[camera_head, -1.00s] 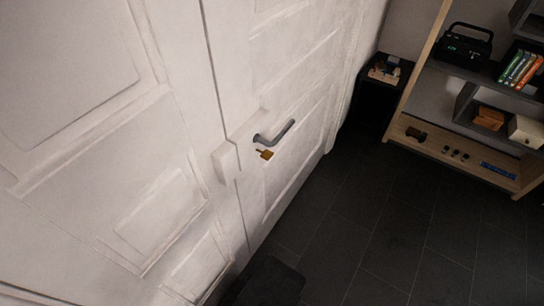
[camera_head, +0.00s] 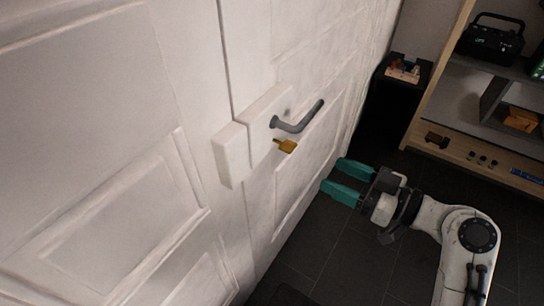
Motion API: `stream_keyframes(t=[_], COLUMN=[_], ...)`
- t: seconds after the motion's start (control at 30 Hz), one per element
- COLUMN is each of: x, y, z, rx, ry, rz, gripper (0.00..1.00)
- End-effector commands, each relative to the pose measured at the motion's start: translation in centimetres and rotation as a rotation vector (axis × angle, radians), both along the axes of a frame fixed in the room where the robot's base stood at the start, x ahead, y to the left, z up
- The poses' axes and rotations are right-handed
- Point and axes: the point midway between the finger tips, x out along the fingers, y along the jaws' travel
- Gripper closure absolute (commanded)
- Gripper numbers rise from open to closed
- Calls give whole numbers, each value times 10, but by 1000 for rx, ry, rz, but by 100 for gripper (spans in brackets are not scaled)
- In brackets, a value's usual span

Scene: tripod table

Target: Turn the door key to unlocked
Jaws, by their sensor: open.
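A brass key (camera_head: 286,146) sticks out of the white lock plate (camera_head: 262,122) on a white panelled door (camera_head: 305,185). A grey lever handle (camera_head: 298,121) is just above the key. My gripper (camera_head: 335,177) is to the right of and below the key in the picture, apart from it. Its two teal fingers are spread and empty, pointing left toward the door. The key's bow shows fully; its shaft is mostly hidden in the lock.
A wooden shelf unit (camera_head: 455,150) with a black radio (camera_head: 492,38) stands at the right. A small black stand (camera_head: 400,75) with small items is beside the door. Dark tiled floor (camera_head: 370,245) is open in front of the door.

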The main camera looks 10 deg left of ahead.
Motion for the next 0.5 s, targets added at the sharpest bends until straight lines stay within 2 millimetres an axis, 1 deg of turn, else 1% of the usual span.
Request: stream_keyframes(t=[0.03,0.13,0.27,0.37,0.5], x=[4,6,10,14,23], y=[2,6,16,31,55], z=[3,12,15,16,15], rx=[22,46,51,50,50], ry=[-30,-61,-66,-65,-63], rz=[11,25,30,31,32], gripper=[38,38,38,38,38])
